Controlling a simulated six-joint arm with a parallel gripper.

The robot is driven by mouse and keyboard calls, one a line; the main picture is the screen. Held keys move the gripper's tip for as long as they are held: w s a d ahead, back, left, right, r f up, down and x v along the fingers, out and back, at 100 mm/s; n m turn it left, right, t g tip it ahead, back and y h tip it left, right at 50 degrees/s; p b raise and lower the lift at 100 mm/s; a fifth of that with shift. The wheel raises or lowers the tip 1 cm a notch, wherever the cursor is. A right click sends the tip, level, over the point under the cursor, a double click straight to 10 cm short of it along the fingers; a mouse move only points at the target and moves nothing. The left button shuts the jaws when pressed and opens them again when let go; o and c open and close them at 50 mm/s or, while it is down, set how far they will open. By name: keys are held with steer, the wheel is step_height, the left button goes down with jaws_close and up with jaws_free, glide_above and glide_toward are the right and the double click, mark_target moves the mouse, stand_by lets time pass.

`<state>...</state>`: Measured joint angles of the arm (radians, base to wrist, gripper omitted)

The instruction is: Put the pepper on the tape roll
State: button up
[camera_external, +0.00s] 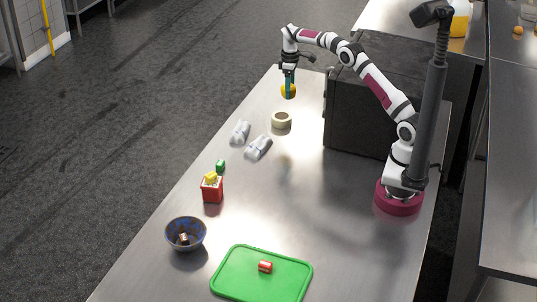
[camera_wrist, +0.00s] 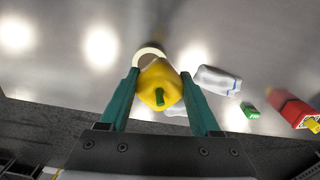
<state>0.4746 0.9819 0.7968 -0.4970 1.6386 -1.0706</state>
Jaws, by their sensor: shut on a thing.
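The yellow pepper (camera_wrist: 160,82) with a green stem is held between the two teal fingers of my gripper (camera_wrist: 160,90). In the external view the pepper (camera_external: 288,91) hangs in my gripper (camera_external: 289,88) above the far end of the steel table, clear of it. The cream tape roll (camera_external: 281,120) lies flat on the table, below the pepper in the picture. In the wrist view the tape roll (camera_wrist: 147,52) shows as a pale ring partly hidden behind the pepper.
Two pale, clear-looking items (camera_external: 258,147) lie near the tape roll. Nearer are a green block (camera_external: 220,166), a red container (camera_external: 212,192) with yellow contents, a blue bowl (camera_external: 170,235) and a green board (camera_external: 237,280). A large black box (camera_external: 345,120) stands right of the tape roll.

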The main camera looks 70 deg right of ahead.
mark_target(290, 118)
steer(key=shift+d+f+m, duration=0.6)
steer(key=shift+d+f, duration=0.15)
steer(key=shift+f, duration=0.1)
step_height(290, 118, down, 8)
steer(key=shift+f, duration=0.1)
steer(key=shift+f, duration=0.1)
steer(key=o, duration=1.4)
